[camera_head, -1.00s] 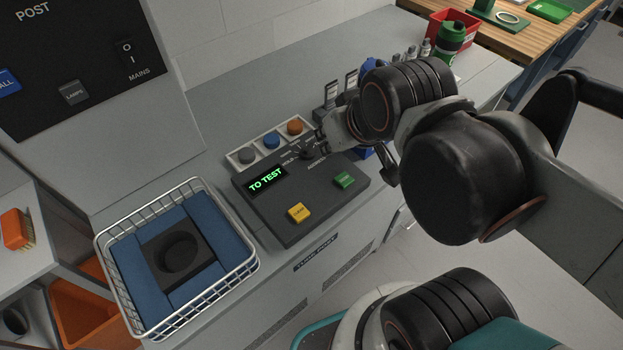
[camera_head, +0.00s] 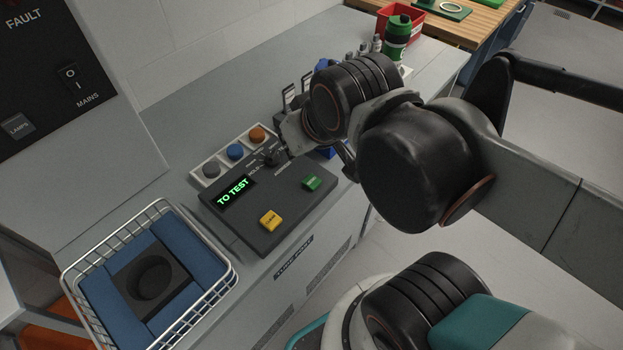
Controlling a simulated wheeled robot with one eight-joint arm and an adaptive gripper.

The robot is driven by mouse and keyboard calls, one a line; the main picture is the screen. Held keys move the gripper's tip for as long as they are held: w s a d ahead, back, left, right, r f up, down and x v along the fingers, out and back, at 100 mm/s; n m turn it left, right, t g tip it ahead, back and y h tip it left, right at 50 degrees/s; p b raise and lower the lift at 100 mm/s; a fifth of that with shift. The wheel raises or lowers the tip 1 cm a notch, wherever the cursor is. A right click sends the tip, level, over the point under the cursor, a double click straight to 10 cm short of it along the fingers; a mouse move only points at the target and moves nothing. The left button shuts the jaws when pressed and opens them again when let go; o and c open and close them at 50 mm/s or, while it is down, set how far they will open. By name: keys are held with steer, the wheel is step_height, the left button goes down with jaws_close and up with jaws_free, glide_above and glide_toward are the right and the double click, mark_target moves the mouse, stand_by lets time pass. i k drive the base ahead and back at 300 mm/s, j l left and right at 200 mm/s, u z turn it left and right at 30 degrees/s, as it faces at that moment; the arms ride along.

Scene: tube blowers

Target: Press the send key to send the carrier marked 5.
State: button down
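A dark grey control console (camera_head: 265,205) lies on the counter in the head view. Its lit display (camera_head: 233,193) reads "TO TEST" in green. A green key (camera_head: 312,183) is at its right and a yellow key (camera_head: 270,220) at its front; their labels are too small to read surely. A black knob (camera_head: 274,156) stands at its back edge. My gripper (camera_head: 288,146) is at the knob, behind and left of the green key. Its fingers are small and partly hidden, so I cannot tell whether they grip the knob. No carrier marked 5 can be made out.
A wire basket (camera_head: 222,283) with blue padding and a dark, holed insert stands left of the console. A white strip with grey, blue and orange buttons (camera_head: 235,152) lies behind it. A green bottle (camera_head: 396,40) and a red bin (camera_head: 420,22) stand farther back.

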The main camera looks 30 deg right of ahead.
mark_target(312, 182)
steer(key=z, duration=1.65)
steer(key=k+l, duration=0.25)
steer(key=k, duration=0.25)
steer(key=k+l, duration=0.25)
steer(key=k, duration=0.25)
steer(key=l, duration=0.2)
steer(key=j, duration=0.2)
